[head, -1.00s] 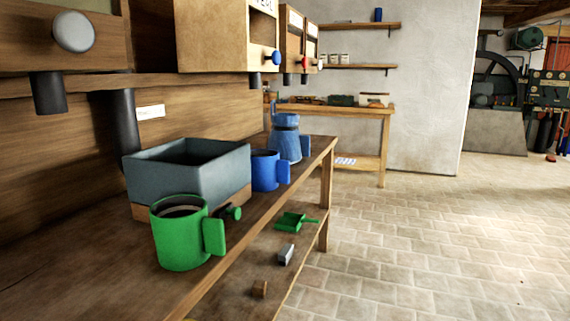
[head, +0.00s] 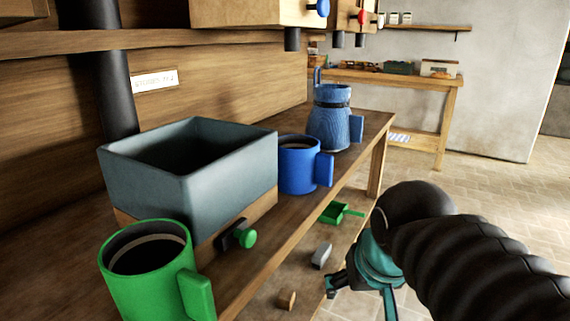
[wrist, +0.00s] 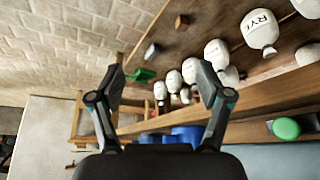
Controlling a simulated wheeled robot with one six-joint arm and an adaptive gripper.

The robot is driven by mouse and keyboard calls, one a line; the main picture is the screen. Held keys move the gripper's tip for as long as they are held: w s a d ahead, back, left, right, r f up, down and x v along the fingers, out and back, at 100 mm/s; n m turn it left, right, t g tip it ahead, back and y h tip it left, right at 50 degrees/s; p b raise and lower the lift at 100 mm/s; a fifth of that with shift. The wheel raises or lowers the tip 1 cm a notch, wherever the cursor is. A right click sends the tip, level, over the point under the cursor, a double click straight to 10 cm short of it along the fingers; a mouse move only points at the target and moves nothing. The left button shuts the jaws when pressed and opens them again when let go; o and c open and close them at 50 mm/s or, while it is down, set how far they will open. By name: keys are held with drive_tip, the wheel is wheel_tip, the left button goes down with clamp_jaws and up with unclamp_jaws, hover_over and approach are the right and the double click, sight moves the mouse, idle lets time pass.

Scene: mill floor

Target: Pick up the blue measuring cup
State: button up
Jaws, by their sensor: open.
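The blue measuring cup (head: 297,166) stands upright on the wooden bench, handle to the right, just beyond the grey box. In the wrist view, blue shapes at the lower middle are partly hidden by my gripper; the nearer one seems to be the cup (wrist: 188,134). My gripper (wrist: 160,82) is open and empty, its two fingers spread apart. In the head view my gripper (head: 360,290) hangs beside the bench's front edge, to the right of and lower than the cup, not touching it. Part of it is hidden by my dark arm.
A green cup (head: 152,275) stands near, by the grey box (head: 215,178) with its green knob (head: 247,238). A blue jug (head: 332,125) stands behind the blue cup. The lower shelf holds a green scoop (head: 335,212) and white sacks (wrist: 259,30). Floor at right is open.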

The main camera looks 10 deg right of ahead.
drive_tip(key=w+r+m+g, duration=0.1)
drive_tip(key=w+r+m, duration=0.2)
drive_tip(key=w+r, duration=1.1)
drive_tip(key=m+g+h, duration=0.2)
drive_tip(key=m, duration=0.2)
approach(323, 155)
drive_tip(key=b+x, duration=0.3)
drive_tip(key=x, duration=0.8)
drive_tip(key=shift+w+f, duration=0.15)
drive_tip(key=shift+f, duration=0.05)
clamp_jaws()
